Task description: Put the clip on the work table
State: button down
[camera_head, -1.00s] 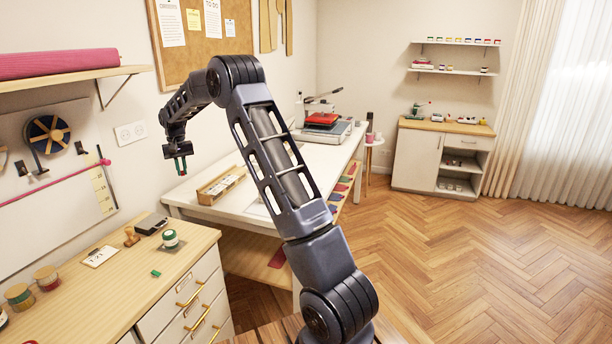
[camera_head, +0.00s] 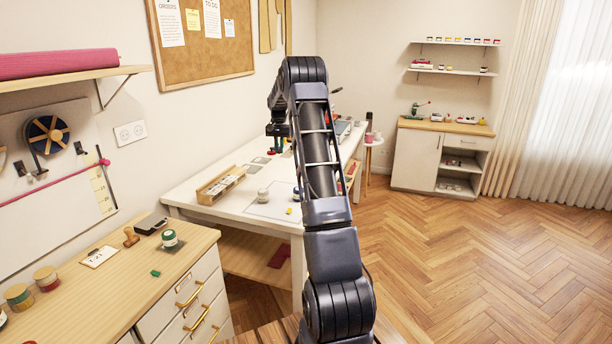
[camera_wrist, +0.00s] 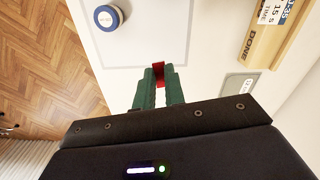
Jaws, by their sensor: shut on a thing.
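My gripper (camera_head: 277,144) is over the white work table (camera_head: 238,215), partly behind my arm in the head view. In the wrist view its green fingers (camera_wrist: 159,85) are shut on a small red piece, which looks like the clip (camera_wrist: 159,72). The clip is held above the table, near the edge of a pale mat (camera_wrist: 150,45). In the head view the clip is too small to make out clearly.
A wooden tray with a DONE label (camera_head: 220,185) lies on the table, and it also shows in the wrist view (camera_wrist: 262,45). A round blue-rimmed container (camera_wrist: 107,18) stands on the mat. A wooden cabinet (camera_head: 75,300) is at lower left. Bare tabletop shows around the mat.

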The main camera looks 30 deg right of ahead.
jog(key=s+d+m, duration=0.2)
jog(key=s+d, duration=0.1)
jog(key=d, duration=0.9)
notch_tip(320, 180, down, 20)
jog(key=shift+a+r, duration=0.1)
jog(key=shift+r, duration=0.05)
jog(key=c, duration=1.5)
grip_release()
